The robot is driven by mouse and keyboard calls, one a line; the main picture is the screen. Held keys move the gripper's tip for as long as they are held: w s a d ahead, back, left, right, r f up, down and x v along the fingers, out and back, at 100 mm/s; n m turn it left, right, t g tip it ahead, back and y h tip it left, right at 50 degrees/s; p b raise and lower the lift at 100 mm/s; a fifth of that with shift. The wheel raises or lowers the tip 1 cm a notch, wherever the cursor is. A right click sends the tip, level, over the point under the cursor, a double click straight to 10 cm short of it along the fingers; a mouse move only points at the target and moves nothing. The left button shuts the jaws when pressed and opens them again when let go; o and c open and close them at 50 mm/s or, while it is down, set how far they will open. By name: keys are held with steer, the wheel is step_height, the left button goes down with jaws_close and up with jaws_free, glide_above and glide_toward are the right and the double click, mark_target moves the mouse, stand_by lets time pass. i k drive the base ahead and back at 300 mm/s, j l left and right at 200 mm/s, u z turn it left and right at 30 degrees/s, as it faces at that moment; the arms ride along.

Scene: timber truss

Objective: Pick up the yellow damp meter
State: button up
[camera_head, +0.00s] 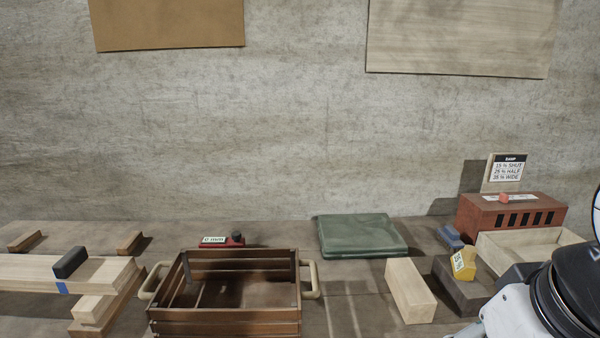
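The yellow damp meter (463,263) is at the lower right of the head view, with a pale label carrying dark print on its face. It appears to rest on a dark grey block (457,291). My arm enters at the lower right corner, just to the right of the meter, and covers part of the bench there. The fingers of my gripper do not show, so its opening and its exact place relative to the meter are hidden.
A pale timber block (409,291) stands left of the meter, and a blue-grey object (450,237) lies behind it. An open wooden tray (530,242) and a red-brown slotted box (512,217) are behind right.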

mark_target(463, 264)
steer(key=i+j+z, duration=0.15)
steer(key=z, duration=0.15)
steer(key=i+j+z, duration=0.1)
steer(key=j+z, duration=0.25)
steer(key=i+j+z, duration=0.1)
steer(key=j+z, duration=0.2)
steer(key=i+l+u, duration=0.35)
steer(key=l+u, duration=0.15)
steer(key=i+l+u, duration=0.1)
steer(key=l+u, duration=0.15)
steer(key=i+l+u, duration=0.1)
steer(key=l+u, duration=0.15)
steer(key=l, duration=0.2)
